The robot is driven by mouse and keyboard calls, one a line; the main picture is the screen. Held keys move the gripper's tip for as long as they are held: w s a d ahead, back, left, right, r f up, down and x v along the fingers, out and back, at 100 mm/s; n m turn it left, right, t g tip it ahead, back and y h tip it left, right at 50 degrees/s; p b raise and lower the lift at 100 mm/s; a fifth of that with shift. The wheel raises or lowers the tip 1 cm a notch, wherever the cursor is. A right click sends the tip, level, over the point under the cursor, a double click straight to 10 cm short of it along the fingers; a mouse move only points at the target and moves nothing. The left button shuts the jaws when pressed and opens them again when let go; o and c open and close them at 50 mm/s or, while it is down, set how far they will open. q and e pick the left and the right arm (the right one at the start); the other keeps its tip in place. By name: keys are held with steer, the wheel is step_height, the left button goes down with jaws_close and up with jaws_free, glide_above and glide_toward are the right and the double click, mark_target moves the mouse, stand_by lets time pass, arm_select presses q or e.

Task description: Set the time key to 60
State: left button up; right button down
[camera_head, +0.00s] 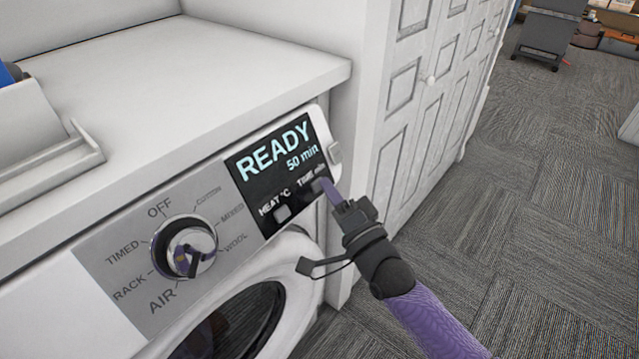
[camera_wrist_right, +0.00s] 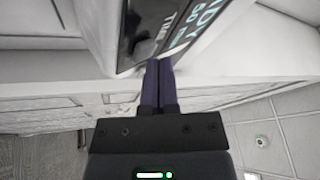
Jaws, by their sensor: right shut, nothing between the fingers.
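The dryer's black display panel (camera_head: 282,172) reads "READY" and "50 min". Below the text sit a key under "HEAT °C" (camera_head: 282,213) and the time key (camera_head: 317,186) under the "TIME" label. My right gripper (camera_head: 325,186) is shut and empty, its purple fingertips at the time key and partly covering it. I cannot tell whether they touch it. In the right wrist view the shut fingers (camera_wrist_right: 159,68) point at the panel's edge beside the "TIME" label (camera_wrist_right: 146,46). My left gripper is not in view.
The round programme knob (camera_head: 185,247) is left of the panel, above the dryer's round door (camera_head: 235,325). A white worktop (camera_head: 190,80) lies above the dryer. White panelled cupboard doors (camera_head: 430,90) stand to the right. Grey carpet floor is open further right.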

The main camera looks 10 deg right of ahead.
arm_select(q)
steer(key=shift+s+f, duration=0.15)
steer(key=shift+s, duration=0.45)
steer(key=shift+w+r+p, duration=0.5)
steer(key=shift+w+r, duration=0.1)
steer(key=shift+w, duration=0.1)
